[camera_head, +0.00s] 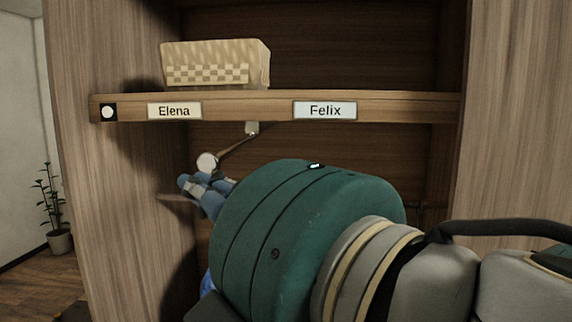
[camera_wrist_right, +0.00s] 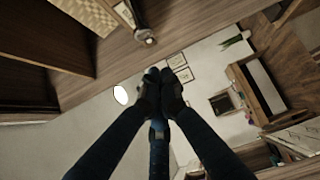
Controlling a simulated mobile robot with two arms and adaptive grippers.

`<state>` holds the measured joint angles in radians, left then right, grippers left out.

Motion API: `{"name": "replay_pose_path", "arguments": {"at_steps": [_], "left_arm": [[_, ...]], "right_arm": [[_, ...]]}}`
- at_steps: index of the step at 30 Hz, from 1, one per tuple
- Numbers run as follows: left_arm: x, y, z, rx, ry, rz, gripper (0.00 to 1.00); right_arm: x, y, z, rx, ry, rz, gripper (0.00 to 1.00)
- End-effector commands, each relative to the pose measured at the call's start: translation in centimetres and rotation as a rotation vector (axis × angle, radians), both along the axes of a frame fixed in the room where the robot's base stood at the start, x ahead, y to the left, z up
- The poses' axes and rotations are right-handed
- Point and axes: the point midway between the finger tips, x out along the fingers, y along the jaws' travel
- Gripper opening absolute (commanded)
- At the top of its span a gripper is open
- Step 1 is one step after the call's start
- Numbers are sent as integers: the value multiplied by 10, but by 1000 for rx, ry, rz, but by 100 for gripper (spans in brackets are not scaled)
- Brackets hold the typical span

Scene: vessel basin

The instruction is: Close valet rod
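The valet rod (camera_head: 236,147) hangs from a small bracket under the shelf and slants down to the left, ending in a pale round knob (camera_head: 207,161). In the right wrist view, a rounded metallic piece (camera_wrist_right: 145,38) by the shelf edge looks like part of it. My right gripper (camera_head: 196,181), with blue fingers, is just below the knob; whether it touches it is unclear. The fingertips also show in the right wrist view (camera_wrist_right: 161,78), drawn close together with nothing visible between them. My left gripper is not in view.
The wooden shelf (camera_head: 240,108) carries labels Elena (camera_head: 174,111) and Felix (camera_head: 325,110) on its front edge. A woven basket (camera_head: 215,64) stands on it. The closet's left side panel (camera_head: 120,200) is close to the gripper. A potted plant (camera_head: 58,240) stands far left.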

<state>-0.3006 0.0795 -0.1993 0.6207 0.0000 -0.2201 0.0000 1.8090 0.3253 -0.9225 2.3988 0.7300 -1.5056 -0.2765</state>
Motion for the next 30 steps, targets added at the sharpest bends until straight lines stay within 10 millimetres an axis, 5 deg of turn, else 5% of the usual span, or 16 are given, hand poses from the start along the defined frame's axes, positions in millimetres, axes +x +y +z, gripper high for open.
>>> {"name": "replay_pose_path", "arguments": {"at_steps": [4,12,30], "left_arm": [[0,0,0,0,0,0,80],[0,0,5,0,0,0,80],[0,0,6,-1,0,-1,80]], "right_arm": [[23,21,-2,-1,3,-1,0],[57,17,0,0,1,-1,0],[70,17,-1,1,2,-2,0]]}}
